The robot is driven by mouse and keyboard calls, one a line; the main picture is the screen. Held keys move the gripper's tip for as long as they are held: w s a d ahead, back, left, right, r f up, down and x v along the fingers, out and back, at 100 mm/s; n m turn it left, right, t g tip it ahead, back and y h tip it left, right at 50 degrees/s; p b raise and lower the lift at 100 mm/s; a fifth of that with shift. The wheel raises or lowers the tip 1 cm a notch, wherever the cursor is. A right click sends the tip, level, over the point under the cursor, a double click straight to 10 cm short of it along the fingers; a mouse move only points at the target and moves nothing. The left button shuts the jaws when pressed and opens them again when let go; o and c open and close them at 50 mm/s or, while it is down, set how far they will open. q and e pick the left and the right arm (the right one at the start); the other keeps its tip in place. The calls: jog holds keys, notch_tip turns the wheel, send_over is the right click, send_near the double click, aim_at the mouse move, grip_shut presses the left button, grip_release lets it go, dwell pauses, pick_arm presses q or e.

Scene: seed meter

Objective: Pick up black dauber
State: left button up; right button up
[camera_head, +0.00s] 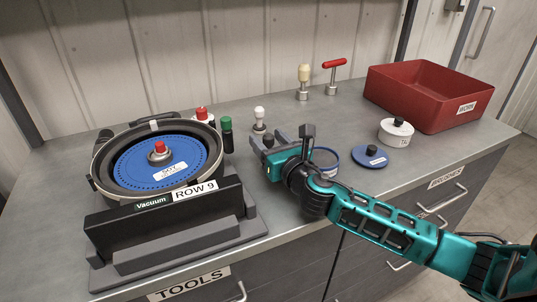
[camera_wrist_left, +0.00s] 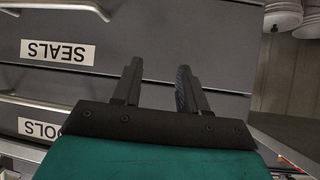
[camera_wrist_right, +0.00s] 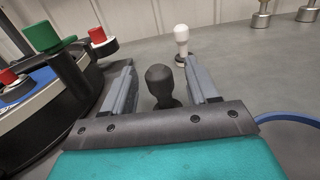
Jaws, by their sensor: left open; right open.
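The black dauber (camera_wrist_right: 160,86) has a rounded dark knob and stands upright between the two fingers of my right gripper (camera_wrist_right: 160,82) in the right wrist view. The fingers are open, with a gap on each side of the knob. In the head view my right gripper (camera_head: 283,138) is low over the bench, and the dauber's base is hidden by it. My left gripper (camera_wrist_left: 158,88) is open and empty in front of the drawer fronts in the left wrist view; it is outside the head view.
A white-knobbed dauber (camera_head: 259,118) stands just behind. The round seed meter (camera_head: 105,165) with a blue disc and a green-capped piece (camera_head: 227,135) are to the left. A blue-rimmed dish (camera_head: 326,157), blue lid (camera_head: 370,157), white pot (camera_head: 395,134) and red bin (camera_head: 425,95) are to the right.

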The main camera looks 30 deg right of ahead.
jog(key=shift+w, duration=1.1)
jog(key=shift+c, duration=0.3)
grip_shut()
